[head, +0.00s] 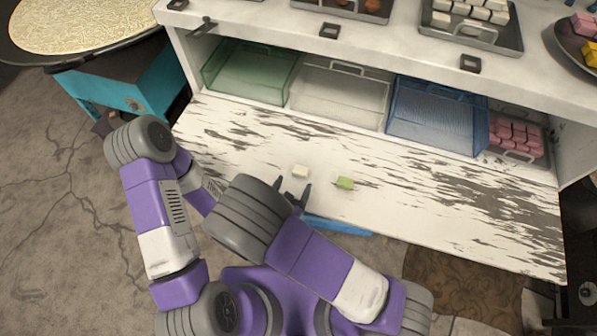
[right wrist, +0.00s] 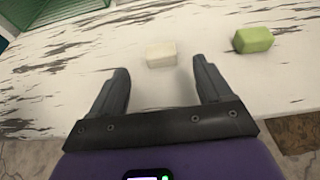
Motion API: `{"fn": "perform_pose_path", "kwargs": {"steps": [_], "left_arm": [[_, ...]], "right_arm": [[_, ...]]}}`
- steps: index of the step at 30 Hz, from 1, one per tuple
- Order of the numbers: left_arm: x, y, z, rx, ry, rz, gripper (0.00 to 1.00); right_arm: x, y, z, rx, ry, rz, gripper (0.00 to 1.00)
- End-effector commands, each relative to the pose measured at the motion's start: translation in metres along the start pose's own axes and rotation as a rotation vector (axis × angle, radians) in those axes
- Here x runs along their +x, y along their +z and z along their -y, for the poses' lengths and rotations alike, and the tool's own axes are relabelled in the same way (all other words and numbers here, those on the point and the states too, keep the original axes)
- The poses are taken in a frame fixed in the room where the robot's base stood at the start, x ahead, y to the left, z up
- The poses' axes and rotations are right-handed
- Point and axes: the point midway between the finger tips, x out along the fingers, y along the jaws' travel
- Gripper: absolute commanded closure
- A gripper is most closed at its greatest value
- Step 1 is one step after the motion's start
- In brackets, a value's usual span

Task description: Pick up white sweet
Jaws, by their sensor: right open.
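The white sweet (head: 300,171) lies on the worn white tabletop, near its front edge. In the right wrist view the white sweet (right wrist: 161,54) sits just beyond the fingertips, roughly midway between them. My right gripper (head: 292,190) is open and empty, close in front of the sweet and apart from it; its two fingers show in the right wrist view (right wrist: 160,78). My left arm is folded at the left of the head view; its gripper is not visible, hidden behind the right arm or out of sight.
A green sweet (head: 344,183) lies to the right of the white one. Green (head: 232,78), clear (head: 330,98) and blue (head: 425,122) bins stand at the back under a shelf, beside a tray of pink sweets (head: 515,137). The tabletop's right side is clear.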

Motion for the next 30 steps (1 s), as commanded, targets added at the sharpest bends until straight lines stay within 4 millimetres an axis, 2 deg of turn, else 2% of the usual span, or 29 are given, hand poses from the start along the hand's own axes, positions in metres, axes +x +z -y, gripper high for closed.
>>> {"fn": "perform_pose_path", "kwargs": {"steps": [12,16,22,30], "left_arm": [[0.013,-0.001,0.005,0.0,0.0,0.0,0.57],[0.014,-0.001,0.005,0.0,0.0,0.0,0.57],[0.013,-0.001,0.005,0.0,0.0,0.0,0.57],[0.013,-0.001,0.005,0.0,0.0,0.0,0.57]], "right_arm": [[0.057,-0.002,0.0,0.004,-0.004,-0.002,0.21],[0.065,-0.001,0.0,0.004,-0.004,-0.003,0.21],[0.066,-0.001,0.0,0.004,-0.003,-0.003,0.21],[0.065,-0.001,0.0,0.004,-0.003,-0.003,0.61]]}}
